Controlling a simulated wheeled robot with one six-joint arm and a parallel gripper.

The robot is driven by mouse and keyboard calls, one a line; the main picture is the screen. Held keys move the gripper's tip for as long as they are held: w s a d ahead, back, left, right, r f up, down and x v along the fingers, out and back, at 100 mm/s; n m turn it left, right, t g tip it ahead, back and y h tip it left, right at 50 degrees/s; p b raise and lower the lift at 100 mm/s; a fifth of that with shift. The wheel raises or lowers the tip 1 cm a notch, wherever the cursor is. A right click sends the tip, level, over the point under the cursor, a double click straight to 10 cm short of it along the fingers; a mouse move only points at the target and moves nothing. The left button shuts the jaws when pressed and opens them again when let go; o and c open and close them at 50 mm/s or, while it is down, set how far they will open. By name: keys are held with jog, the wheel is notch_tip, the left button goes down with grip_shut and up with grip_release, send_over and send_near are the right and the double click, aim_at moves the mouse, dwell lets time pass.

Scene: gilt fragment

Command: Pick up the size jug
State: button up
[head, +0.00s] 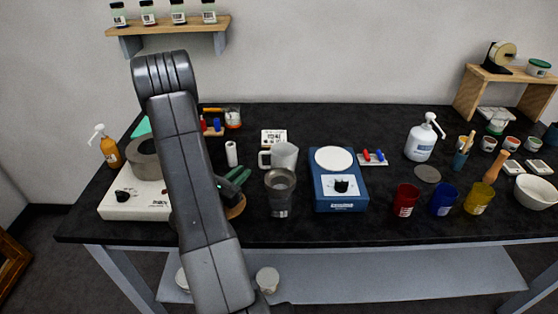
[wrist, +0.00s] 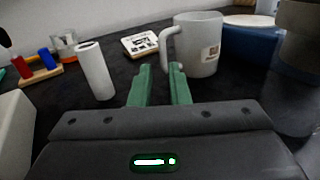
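The size jug, a pale grey mug-like vessel with a side handle and a small label, stands upright on the black bench in the head view (head: 285,157). In the wrist view the jug (wrist: 203,50) is ahead and right of centre, with its handle to the left. My gripper (wrist: 161,70) has green fingers with a gap between them and nothing held. The fingertips point towards the handle side and look apart from the jug. In the head view my gripper (head: 241,173) is left of the jug, partly hidden by my arm.
A white cylinder (wrist: 95,70) stands left of the fingers. A labelled white box (wrist: 141,45) lies behind. A dark grey metal cup (head: 280,192) stands in front of the jug, and a blue hotplate (head: 338,193) is to its right. A white stirrer (head: 130,203) is at left.

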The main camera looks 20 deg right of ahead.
aim_at(260, 158)
jog(key=x, duration=0.4)
jog(key=shift+w+d+p, duration=0.1)
jog(key=shift+d+p, duration=0.1)
jog(key=shift+p, duration=0.2)
jog(key=p+x, duration=0.2)
jog(key=x, duration=0.2)
jog(key=shift+d+r, duration=0.15)
jog(key=shift+r, duration=0.05)
jog(key=shift+w+d+f, duration=0.1)
jog(key=shift+w+d, duration=0.2)
jog(key=shift+d, duration=0.15)
jog(key=shift+c, duration=0.5)
grip_shut()
